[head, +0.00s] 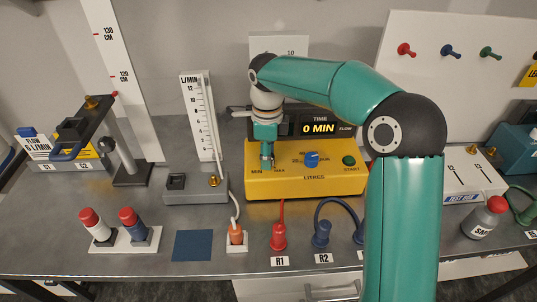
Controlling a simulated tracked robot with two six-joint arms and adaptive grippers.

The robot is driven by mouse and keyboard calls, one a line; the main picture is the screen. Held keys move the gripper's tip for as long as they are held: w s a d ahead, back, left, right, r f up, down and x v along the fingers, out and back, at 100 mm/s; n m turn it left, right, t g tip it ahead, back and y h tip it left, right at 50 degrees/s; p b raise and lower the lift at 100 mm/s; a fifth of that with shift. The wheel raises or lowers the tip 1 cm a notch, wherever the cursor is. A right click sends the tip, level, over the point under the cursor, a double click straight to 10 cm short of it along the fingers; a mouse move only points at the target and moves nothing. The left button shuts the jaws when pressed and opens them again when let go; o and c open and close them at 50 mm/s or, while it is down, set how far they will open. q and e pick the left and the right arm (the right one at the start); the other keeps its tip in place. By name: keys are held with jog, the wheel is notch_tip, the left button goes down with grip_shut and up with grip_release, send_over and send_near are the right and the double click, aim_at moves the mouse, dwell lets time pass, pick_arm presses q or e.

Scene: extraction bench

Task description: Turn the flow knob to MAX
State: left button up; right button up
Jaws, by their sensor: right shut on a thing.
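The yellow pump box (320,185) stands in the middle of the bench, with a dark display reading "0 MIN". The MIN and MAX labels are at the left of its front face. My right gripper (267,163) points down at this spot, between the two labels, and is shut on the flow knob. The gripper's fingers hide the knob, so I cannot tell its pointer position. My left gripper is not in view.
A blue knob (311,159) and a green START button (348,160) sit right of my gripper. A flow gauge (201,115) stands to the left. Red R1 (278,237) and blue R2 (321,234) connectors stand in front. My right arm covers the area at right.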

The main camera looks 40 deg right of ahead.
dwell(0.4)
jog(key=o, duration=1.2)
jog(key=shift+c, duration=0.2)
notch_tip(320, 180, up, 12)
jog(key=shift+s+f, duration=0.1)
jog(key=shift+f, duration=0.05)
